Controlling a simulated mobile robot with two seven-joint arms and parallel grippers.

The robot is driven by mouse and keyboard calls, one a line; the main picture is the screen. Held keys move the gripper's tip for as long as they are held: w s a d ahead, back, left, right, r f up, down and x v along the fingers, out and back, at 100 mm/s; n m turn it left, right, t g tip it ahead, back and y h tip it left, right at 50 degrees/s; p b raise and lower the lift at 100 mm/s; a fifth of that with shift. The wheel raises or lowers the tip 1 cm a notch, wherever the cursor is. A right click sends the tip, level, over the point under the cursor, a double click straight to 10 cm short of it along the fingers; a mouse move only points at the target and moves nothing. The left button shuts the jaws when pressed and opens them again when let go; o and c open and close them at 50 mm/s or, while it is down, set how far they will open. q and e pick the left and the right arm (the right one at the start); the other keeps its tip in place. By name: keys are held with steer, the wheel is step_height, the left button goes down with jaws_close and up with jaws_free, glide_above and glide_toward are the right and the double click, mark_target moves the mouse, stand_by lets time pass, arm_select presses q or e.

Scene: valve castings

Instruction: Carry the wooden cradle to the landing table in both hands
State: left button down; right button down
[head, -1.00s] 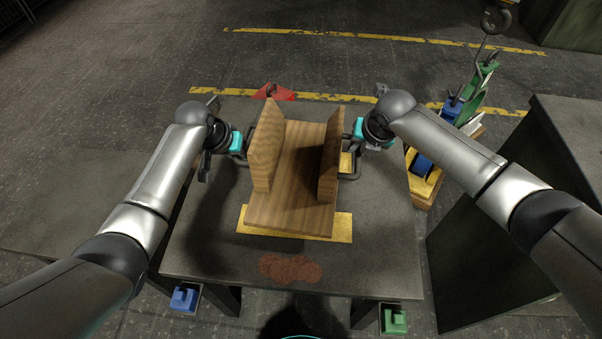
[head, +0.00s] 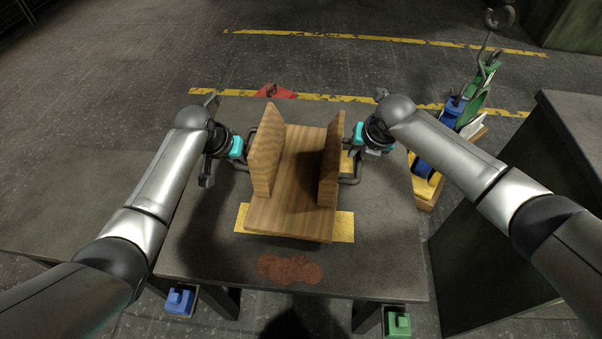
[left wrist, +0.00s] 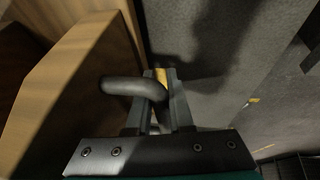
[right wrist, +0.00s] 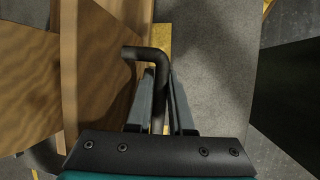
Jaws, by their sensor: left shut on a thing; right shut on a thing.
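The wooden cradle (head: 290,205) has a flat base and two upright boards. It is level above the dark table (head: 210,245), over a yellow patch; I cannot tell whether it touches. My left gripper (head: 243,152) is shut on the cradle's left bar handle, which shows between the fingers in the left wrist view (left wrist: 135,88). My right gripper (head: 352,153) is shut on the right bar handle, seen in the right wrist view (right wrist: 158,75). The cradle's underside is hidden. I cannot tell which surface is the landing table.
A dark cabinet-like block (head: 490,235) stands close on the right. A yellow stand with blue and green parts (head: 425,190) is behind it. A red piece (head: 275,91) shows beyond the table's far edge. Open floor lies beyond.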

arm_select(q)
steer(key=shift+w+a+f+b, duration=0.1)
steer(key=shift+w+f+b, duration=0.05)
steer(key=shift+f+b, duration=0.6)
arm_select(e)
steer(key=shift+w+d+f, duration=0.15)
steer(key=shift+f, duration=0.5)
arm_select(q)
steer(key=c, duration=1.2)
jaws_free()
steer(key=shift+f, duration=0.2)
steer(key=shift+c, duration=0.2)
arm_select(e)
steer(key=c, duration=1.2)
jaws_free()
steer(key=shift+f, duration=0.3)
steer(key=shift+c, duration=0.2)
arm_select(q)
steer(key=shift+o, duration=0.7)
steer(key=shift+s+r, duration=0.1)
steer(key=shift+s, duration=0.1)
arm_select(e)
steer(key=shift+o, duration=0.7)
steer(key=shift+s+r, duration=0.1)
steer(key=shift+s, duration=0.1)
arm_select(q)
steer(key=o, duration=0.3)
arm_select(e)
steer(key=o, duration=0.3)
